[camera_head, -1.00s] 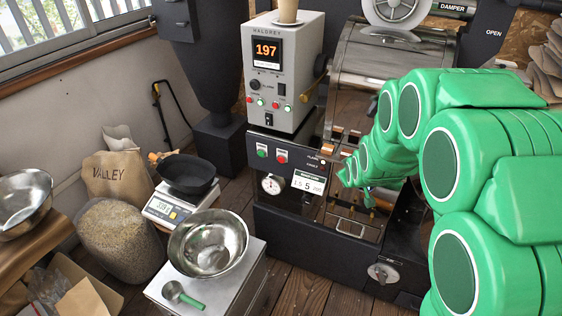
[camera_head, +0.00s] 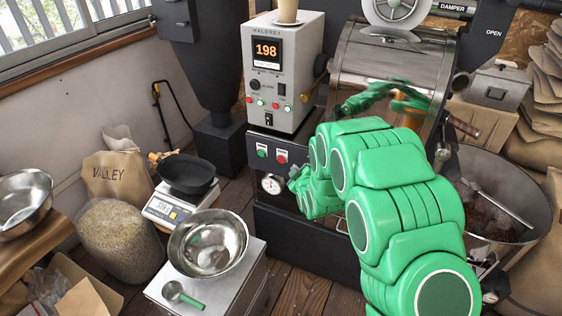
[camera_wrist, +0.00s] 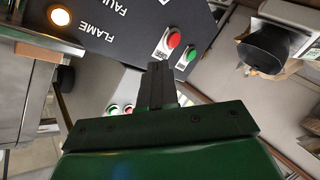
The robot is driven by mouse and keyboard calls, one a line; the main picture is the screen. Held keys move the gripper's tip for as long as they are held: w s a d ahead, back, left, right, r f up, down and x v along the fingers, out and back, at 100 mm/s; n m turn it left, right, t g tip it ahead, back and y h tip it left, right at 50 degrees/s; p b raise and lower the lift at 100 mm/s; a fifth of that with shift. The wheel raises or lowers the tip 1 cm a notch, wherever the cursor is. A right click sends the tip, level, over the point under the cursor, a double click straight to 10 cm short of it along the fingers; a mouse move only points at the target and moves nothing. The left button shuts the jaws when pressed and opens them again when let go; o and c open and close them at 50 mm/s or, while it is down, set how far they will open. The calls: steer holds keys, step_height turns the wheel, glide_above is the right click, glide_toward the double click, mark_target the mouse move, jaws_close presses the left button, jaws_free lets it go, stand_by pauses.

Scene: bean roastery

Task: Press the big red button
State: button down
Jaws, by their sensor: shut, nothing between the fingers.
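The red button (camera_head: 282,156) sits on the dark front panel of the roaster, right of a green button (camera_head: 262,150). In the wrist view the red button (camera_wrist: 174,40) stands out from a pale plate, with the green button (camera_wrist: 186,59) beside it. My gripper (camera_head: 293,176) is just below the red button in the head view. In the wrist view my gripper (camera_wrist: 159,68) has its fingers together and empty, their tips close to the red button in the picture. I see no clear contact. The "FAULT" and "FLAME" labels show on the same panel.
Smaller red and green buttons (camera_head: 275,105) are on the white control box above. A dial gauge (camera_head: 272,184) is below the panel. A metal bowl (camera_head: 208,244) and a scale with a black pan (camera_head: 186,174) stand at left. A cooling bin (camera_head: 510,190) is at right.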

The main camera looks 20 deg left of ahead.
mark_target(281, 160)
steer(key=s+a+f+n+y, duration=0.3)
steer(key=s+a+f, duration=0.1)
steer(key=a, duration=0.5)
steer(key=shift+s+f+y, duration=0.3)
steer(key=shift+f+y, duration=0.1)
steer(key=shift+f, duration=0.2)
steer(key=w, duration=0.9)
steer(key=shift+w, duration=0.1)
stand_by(1.9)
steer(key=shift+w, duration=0.25)
